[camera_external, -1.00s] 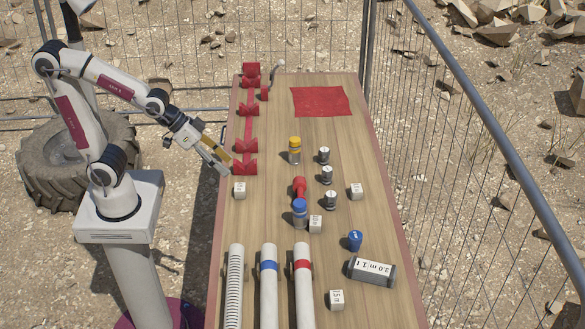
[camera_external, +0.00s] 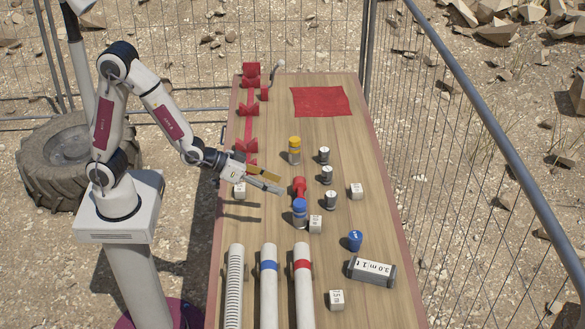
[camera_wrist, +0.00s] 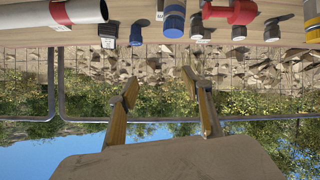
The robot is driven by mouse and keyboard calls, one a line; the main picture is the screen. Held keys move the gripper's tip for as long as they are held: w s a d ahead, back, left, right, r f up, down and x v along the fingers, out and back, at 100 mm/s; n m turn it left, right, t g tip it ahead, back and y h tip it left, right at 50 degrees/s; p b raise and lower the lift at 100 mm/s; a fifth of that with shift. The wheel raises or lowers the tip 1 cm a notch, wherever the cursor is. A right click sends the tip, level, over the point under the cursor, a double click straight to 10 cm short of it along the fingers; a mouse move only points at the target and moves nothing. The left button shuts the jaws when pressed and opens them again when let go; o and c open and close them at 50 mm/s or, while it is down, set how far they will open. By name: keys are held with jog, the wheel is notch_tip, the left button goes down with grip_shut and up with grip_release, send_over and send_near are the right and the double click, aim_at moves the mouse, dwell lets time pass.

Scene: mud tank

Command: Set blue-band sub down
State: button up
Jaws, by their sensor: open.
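The blue-band sub (camera_external: 299,213) is a short grey cylinder with a blue band at its top. It stands upright on the wooden table, against or very close to a red fitting (camera_external: 299,187). It also shows at the top of the wrist view (camera_wrist: 174,22), which sees the table upside down. My gripper (camera_external: 279,186) is over the table, left of and a little behind the sub, pointing right. Its two fingers are apart with nothing between them, as the wrist view (camera_wrist: 159,84) also shows. It does not touch the sub.
A yellow-band sub (camera_external: 294,151), several small grey cylinders (camera_external: 327,175) and a white cube (camera_external: 315,224) stand nearby. Long white tubes (camera_external: 268,290) lie in front. Red V-shaped rests (camera_external: 246,146) line the left edge. A red mat (camera_external: 321,101) lies at the back, with clear wood around it.

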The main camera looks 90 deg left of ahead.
jog(key=w+f+t+y, duration=0.2)
jog(key=w+f, duration=0.1)
jog(key=f, duration=0.2)
jog(key=t+y, duration=0.2)
jog(key=t, duration=0.1)
send_near(298, 203)
jog(key=shift+w+a+f+m, duration=0.1)
jog(key=shift+w+a+m, duration=0.1)
jog(key=shift+w, duration=0.5)
jog(key=shift+w+a+f+m, duration=0.1)
jog(key=shift+w+a+m, duration=0.1)
jog(key=shift+w, duration=0.5)
jog(key=shift+x, duration=1.35)
jog(key=shift+w+r, duration=0.1)
jog(key=shift+x, duration=2.5)
